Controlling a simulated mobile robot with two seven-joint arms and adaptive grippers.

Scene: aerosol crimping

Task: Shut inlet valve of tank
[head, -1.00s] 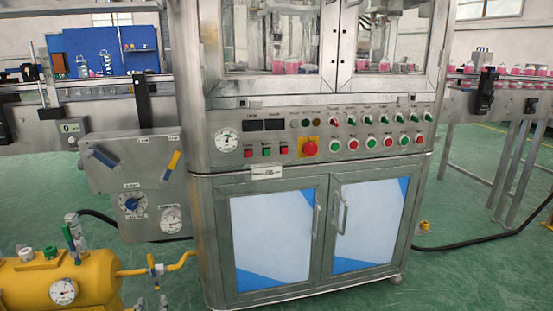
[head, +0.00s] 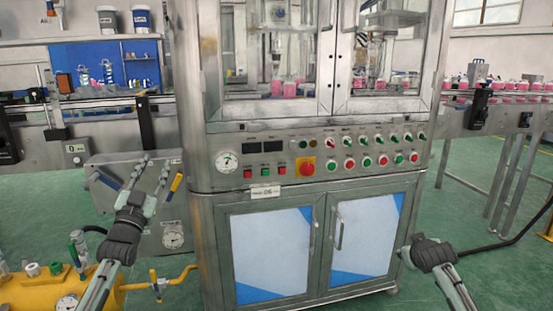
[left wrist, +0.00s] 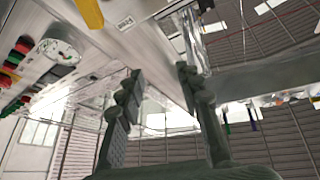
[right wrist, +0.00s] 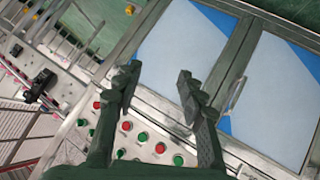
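The yellow tank (head: 40,292) is at the bottom left of the head view, cut off by the frame. A valve with a green handle (head: 75,254) stands on its top. A lever valve (head: 155,285) sits on the yellow pipe at its right. I cannot tell which is the inlet valve. My left gripper (head: 154,168) is open and empty, raised in front of the grey panel box, above and right of the tank. Its open fingers also show in the left wrist view (left wrist: 158,82). My right gripper (right wrist: 155,82) is open and empty in front of the cabinet's right side.
The grey panel box (head: 100,207) carries a blue lever (head: 105,180), a yellow lever (head: 176,186) and a gauge (head: 173,239). The steel machine (head: 208,250) with buttons and two doors fills the middle. A black hose (head: 480,250) runs on the green floor at right.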

